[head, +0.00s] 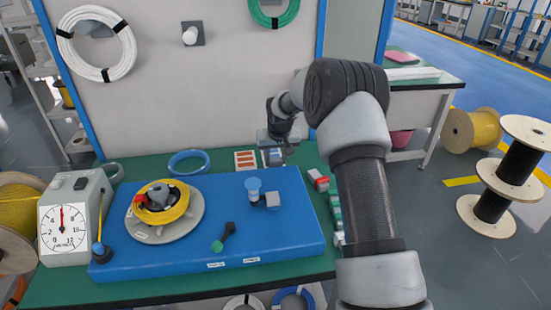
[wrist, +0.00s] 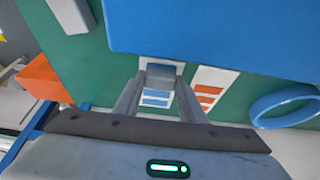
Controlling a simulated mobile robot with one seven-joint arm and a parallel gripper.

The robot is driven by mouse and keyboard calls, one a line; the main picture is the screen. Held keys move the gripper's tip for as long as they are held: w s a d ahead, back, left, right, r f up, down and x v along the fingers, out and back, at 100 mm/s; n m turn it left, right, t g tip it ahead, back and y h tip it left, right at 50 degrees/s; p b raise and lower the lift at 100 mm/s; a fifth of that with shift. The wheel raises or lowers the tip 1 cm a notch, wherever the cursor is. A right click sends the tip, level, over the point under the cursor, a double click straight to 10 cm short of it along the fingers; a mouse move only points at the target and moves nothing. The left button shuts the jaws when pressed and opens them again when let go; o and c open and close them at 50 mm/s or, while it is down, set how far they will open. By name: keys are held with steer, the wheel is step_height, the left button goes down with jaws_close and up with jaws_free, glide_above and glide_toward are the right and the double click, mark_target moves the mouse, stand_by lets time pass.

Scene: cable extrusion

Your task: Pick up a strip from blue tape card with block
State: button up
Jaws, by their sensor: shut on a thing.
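My gripper (wrist: 161,70) is shut on a small grey block (wrist: 160,80), held between its fingertips. The blue tape card (wrist: 155,99), white with blue strips, shows between the fingers just below the block in the wrist view. I cannot tell whether the block touches the card. In the head view the blue tape card (head: 275,158) lies at the back of the green table, partly hidden by my gripper (head: 276,146). The orange tape card (head: 246,160) lies just left of it and also shows in the wrist view (wrist: 209,91).
A blue cable ring (head: 189,162) lies left. A red-and-white box (head: 318,180) sits right. A wall panel (head: 190,90) stands behind.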

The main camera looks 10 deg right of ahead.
steer(key=shift+w+r+p, duration=0.1)
steer(key=shift+r+p, duration=1.65)
steer(key=shift+r, duration=1.85)
